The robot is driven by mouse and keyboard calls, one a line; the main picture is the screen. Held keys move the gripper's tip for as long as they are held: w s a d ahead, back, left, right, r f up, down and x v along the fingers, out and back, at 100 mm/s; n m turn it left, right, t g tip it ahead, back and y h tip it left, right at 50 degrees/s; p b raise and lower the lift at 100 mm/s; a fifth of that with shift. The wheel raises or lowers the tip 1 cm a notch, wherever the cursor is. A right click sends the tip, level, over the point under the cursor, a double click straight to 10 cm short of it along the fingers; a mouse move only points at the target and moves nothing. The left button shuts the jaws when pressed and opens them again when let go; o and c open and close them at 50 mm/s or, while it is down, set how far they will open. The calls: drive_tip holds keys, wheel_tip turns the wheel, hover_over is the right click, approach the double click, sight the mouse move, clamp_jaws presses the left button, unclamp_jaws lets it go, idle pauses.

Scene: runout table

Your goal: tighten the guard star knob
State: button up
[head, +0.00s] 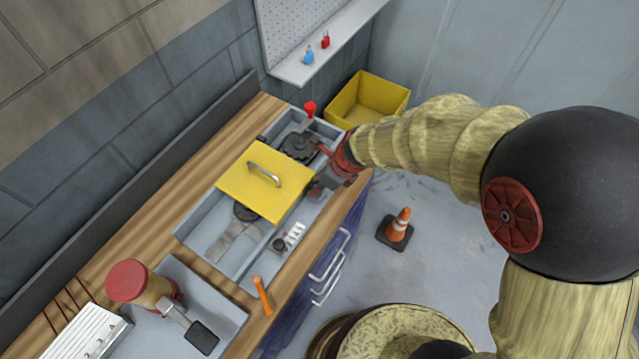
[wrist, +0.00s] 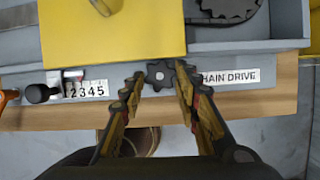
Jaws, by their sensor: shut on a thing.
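The dark star knob (wrist: 159,75), with a pale centre, sits on the front rail by the lower right corner of the yellow guard (wrist: 112,28). My gripper (wrist: 160,82) is shut on the star knob, one finger at each side of it, in the wrist view. In the head view my gripper (head: 333,164) reaches down to the rail at the right of the yellow guard (head: 255,178); the knob is too small and covered to make out there. The guard lies flat over the grey trough, its metal handle (head: 264,173) on top.
A CHAIN DRIVE label (wrist: 232,76) is right of the knob. A counter (wrist: 86,89) and a black knob (wrist: 38,93) are left. A red-topped lever (head: 309,108) stands behind. An orange-handled tool (head: 262,295) lies near the front edge. A traffic cone (head: 398,226) stands on the floor.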

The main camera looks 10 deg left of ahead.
drive_tip(key=c, duration=0.3)
drive_tip(key=shift+s+r+m+p, duration=0.1)
drive_tip(key=shift+r+m+p, duration=0.3)
drive_tip(key=shift+p, duration=0.75)
drive_tip(key=m+p, duration=0.1)
drive_tip(key=p, duration=0.1)
drive_tip(key=shift+a+f+m+t+p, duration=0.15)
drive_tip(key=shift+f+m+t+p, duration=0.05)
drive_tip(key=shift+m+t+p, duration=0.2)
drive_tip(key=shift+f+m+p, duration=0.1)
drive_tip(key=shift+m+p, duration=0.2)
drive_tip(key=shift+p, duration=0.05)
drive_tip(key=shift+h, duration=0.3)
drive_tip(key=o, duration=1.1)
drive_tip(key=shift+f, duration=0.1)
drive_tip(key=shift+o, duration=0.2)
